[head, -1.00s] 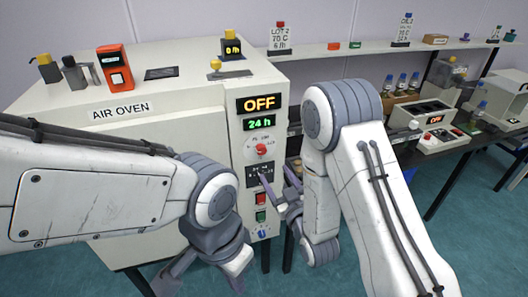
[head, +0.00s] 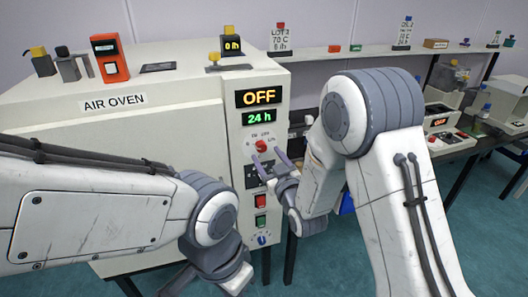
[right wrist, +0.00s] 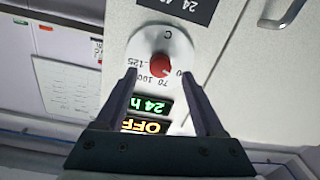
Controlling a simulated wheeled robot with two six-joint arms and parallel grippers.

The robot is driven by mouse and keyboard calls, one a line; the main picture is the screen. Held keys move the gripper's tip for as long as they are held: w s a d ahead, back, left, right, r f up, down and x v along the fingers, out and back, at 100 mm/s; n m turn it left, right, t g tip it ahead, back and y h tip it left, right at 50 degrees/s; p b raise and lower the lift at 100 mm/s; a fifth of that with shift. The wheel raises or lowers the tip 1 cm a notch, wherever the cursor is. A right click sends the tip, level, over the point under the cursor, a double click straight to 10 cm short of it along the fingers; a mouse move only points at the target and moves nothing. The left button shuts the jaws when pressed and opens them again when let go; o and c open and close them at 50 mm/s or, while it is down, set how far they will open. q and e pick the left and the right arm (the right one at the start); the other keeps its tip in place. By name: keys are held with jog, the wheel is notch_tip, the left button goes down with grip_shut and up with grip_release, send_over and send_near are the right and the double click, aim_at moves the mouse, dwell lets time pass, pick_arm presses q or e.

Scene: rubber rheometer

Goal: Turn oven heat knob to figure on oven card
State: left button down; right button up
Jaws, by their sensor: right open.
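The red heat knob (head: 261,146) sits on a pale round dial on the oven's control panel, below the OFF and 24 h displays. In the right wrist view the knob (right wrist: 160,65) appears upside down with figures 70, 100 and 125 around it; its exact setting is hard to read. My right gripper (head: 268,156) is open just in front of and below the knob. In the wrist view its fingers (right wrist: 159,80) straddle the knob's line, apart from it. My left gripper (head: 215,278) is low, partly cut off.
The air oven (head: 160,125) fills the left. Its panel has a black label plate, a red switch (head: 260,201), a green switch (head: 260,222) and a blue knob (head: 262,239) below. An orange device (head: 109,57) stands on top.

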aim_at(263, 149)
jog(key=shift+p+x, duration=0.3)
jog(key=shift+x, duration=1.45)
grip_shut()
jog(key=shift+f+m+b, duration=0.25)
jog(key=shift+m+b, duration=0.55)
jog(key=shift+b, duration=0.4)
jog(key=m+b, duration=0.4)
jog(key=shift+r+m+b, duration=0.15)
jog(key=shift+m+b, duration=1.8)
jog(key=shift+m, duration=0.25)
